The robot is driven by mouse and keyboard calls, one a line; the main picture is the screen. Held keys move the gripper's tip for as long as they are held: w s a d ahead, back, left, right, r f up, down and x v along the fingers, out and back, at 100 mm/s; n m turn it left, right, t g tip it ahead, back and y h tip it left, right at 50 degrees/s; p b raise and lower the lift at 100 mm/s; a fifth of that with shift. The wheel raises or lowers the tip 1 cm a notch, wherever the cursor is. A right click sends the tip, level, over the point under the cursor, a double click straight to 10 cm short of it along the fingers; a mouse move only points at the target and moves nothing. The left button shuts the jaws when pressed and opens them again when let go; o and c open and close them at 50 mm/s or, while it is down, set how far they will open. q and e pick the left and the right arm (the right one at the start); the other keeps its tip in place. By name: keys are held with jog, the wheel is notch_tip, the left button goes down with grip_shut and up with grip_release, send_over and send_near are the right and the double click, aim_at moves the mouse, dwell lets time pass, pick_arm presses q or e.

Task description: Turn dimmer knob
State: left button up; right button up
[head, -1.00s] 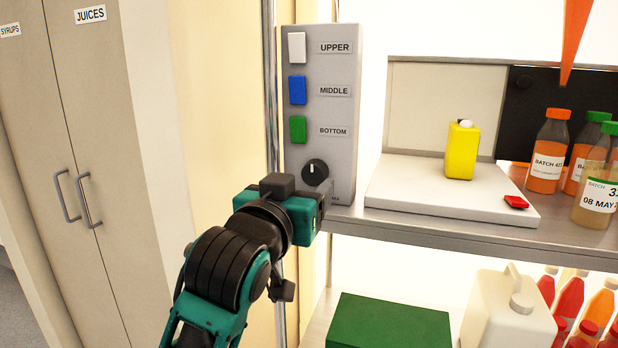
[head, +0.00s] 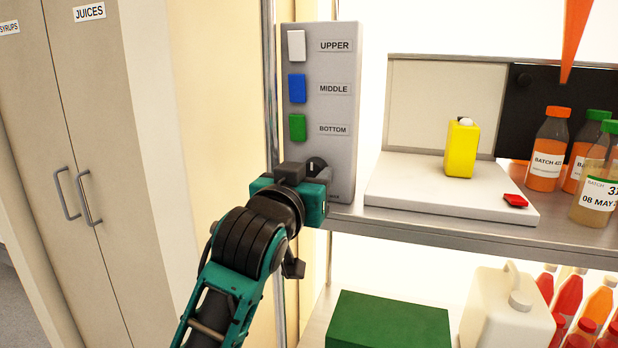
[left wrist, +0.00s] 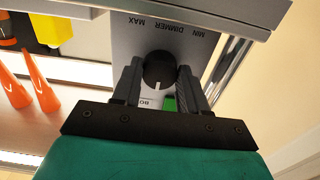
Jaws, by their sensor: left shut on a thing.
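The black dimmer knob (head: 318,165) sits low on the grey switch panel (head: 343,110), partly hidden behind my left gripper (head: 308,174). In the left wrist view, the knob (left wrist: 159,72) lies between the two dark fingers of my left gripper (left wrist: 160,78), which is shut on it. A white mark on the knob's face points toward the bottom of that view. The upside-down labels MAX, DIMMER and MIN show around and above the knob there. My right gripper is in neither view.
White (head: 297,45), blue (head: 297,88) and green (head: 298,127) switches sit above the knob. A white scale platform (head: 400,188) with a yellow jug (head: 461,148) stands to the right. Orange bottles (head: 549,150) stand farther right. Tall cabinets (head: 90,140) are at left.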

pick_arm(q)
jog(key=c, duration=0.5)
jog(key=shift+m, duration=0.3)
jog(key=m, duration=0.8)
jog(key=shift+m, duration=0.5)
jog(key=o, duration=1.1)
jog(key=shift+c, duration=0.2)
jog(key=shift+a, duration=0.1)
